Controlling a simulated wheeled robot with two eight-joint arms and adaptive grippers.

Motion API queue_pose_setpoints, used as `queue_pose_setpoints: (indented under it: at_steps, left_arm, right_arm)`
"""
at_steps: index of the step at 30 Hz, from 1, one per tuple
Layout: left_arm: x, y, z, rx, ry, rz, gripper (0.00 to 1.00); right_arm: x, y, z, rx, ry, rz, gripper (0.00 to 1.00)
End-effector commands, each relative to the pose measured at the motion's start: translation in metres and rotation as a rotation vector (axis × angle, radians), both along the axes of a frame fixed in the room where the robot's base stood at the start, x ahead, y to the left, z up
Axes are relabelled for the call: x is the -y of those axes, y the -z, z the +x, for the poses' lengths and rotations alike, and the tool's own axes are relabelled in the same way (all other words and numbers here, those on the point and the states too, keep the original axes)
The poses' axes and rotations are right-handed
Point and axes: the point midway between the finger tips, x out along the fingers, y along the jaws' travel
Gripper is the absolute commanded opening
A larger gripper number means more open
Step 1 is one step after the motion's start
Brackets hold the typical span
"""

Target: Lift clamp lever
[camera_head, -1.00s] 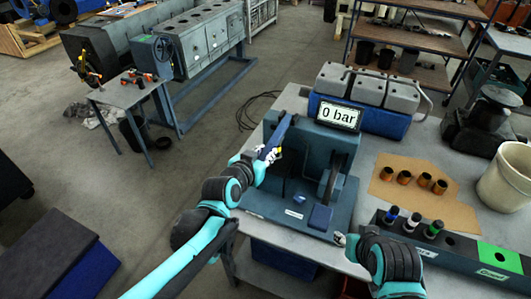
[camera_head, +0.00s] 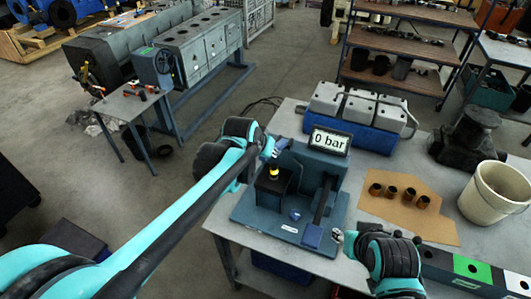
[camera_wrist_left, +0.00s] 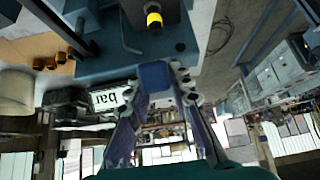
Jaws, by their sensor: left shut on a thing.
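The blue test stand (camera_head: 248,212) is on the grey table. A cylinder with a yellow band (camera_head: 273,172) stands upright in its dark block (camera_head: 271,191); the band also shows at the top of the left wrist view (camera_wrist_left: 154,20). My left gripper (camera_head: 271,149) is at the stand's back left, above and behind the cylinder. In the left wrist view its fingers (camera_wrist_left: 158,88) are shut on the blue end of the clamp lever (camera_wrist_left: 153,74). The lever's lower part is hard to make out. My right gripper (camera_head: 338,237) is small beside the stand's front right; its jaws are unclear.
The display (camera_head: 329,141) reads 0 bar.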

Motion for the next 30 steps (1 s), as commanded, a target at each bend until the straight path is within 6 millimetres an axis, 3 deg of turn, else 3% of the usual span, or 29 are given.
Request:
queue_pose_setpoints:
  at_steps: [6,22,23,25,30]
  left_arm:
    - [0.003,-0.015,0.010,-0.071,0.000,0.023,0.00]
    - [0.004,-0.017,0.013,-0.097,0.000,0.032,0.00]
    - [0.004,-0.017,0.013,-0.097,0.000,0.032,0.26]
    - [0.004,-0.017,0.013,-0.097,0.000,0.032,0.42]
    - [0.004,-0.017,0.012,-0.098,0.000,0.032,0.42]
  right_arm:
    - [0.000,-0.015,0.000,0.000,0.000,0.000,0.40]
    - [0.000,-0.017,0.000,0.000,0.000,0.000,0.40]
    - [0.000,-0.017,0.000,0.000,0.000,0.000,0.40]
    - [0.000,-0.017,0.000,0.000,0.000,0.000,0.40]
    - [0.000,-0.017,0.000,0.000,0.000,0.000,0.40]
